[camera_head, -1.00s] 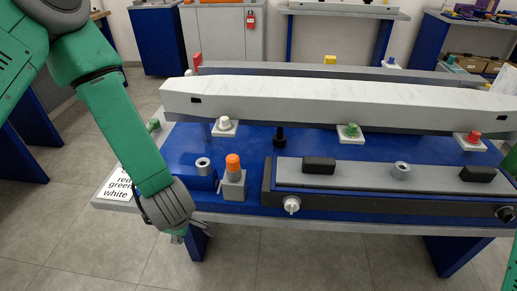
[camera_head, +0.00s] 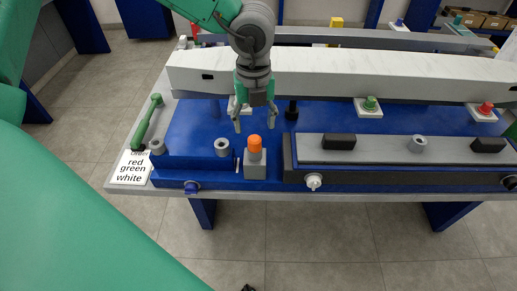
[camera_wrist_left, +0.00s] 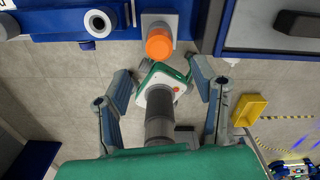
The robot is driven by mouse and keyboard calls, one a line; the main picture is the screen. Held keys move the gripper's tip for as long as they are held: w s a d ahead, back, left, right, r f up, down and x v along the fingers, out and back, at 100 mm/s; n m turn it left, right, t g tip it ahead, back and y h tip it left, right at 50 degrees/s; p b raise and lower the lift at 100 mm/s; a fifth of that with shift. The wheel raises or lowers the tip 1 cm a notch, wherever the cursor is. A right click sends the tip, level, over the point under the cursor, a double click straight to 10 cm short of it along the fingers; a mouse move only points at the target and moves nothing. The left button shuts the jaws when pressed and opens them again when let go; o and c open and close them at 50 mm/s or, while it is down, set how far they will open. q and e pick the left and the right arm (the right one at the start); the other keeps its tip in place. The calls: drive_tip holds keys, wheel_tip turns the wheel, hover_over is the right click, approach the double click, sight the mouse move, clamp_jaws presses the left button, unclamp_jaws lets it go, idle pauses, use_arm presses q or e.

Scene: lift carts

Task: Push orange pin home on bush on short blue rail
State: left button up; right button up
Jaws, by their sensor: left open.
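The orange pin (camera_head: 254,143) stands upright in a grey block (camera_head: 255,164) near the table's front edge. Left of it lies the short blue rail (camera_head: 172,176) with two grey ring bushes, the right one (camera_head: 222,147) and the left one (camera_head: 157,146); the right bush looks empty. My left gripper (camera_head: 255,127) points down, fingers open and empty, just above and behind the pin in the head view. In the left wrist view the pin (camera_wrist_left: 159,43) shows beyond the open fingers (camera_wrist_left: 163,78), apart from them, with a bush (camera_wrist_left: 97,23) to its left.
A long white beam (camera_head: 350,68) spans behind the gripper. A longer rail (camera_head: 400,152) with black blocks lies to the right. A green handle (camera_head: 147,122) and a colour label card (camera_head: 132,168) are at the left edge.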

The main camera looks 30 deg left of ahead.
sight(254, 137)
use_arm(q)
drive_tip(key=shift+a+f, duration=0.3)
drive_tip(key=shift+f, duration=0.35)
drive_tip(key=shift+a+f, duration=0.25)
drive_tip(key=shift+f, duration=0.35)
drive_tip(key=f, duration=0.3)
drive_tip(key=shift+w+d+f+b, duration=0.2)
drive_tip(key=shift+f+b, duration=0.1)
drive_tip(key=shift+b, duration=0.05)
drive_tip(key=shift+d+f, duration=0.3)
drive_tip(key=shift+f, duration=0.15)
drive_tip(key=shift+a, duration=0.15)
drive_tip(key=c, duration=1.1)
drive_tip(key=shift+a, duration=0.2)
clamp_jaws()
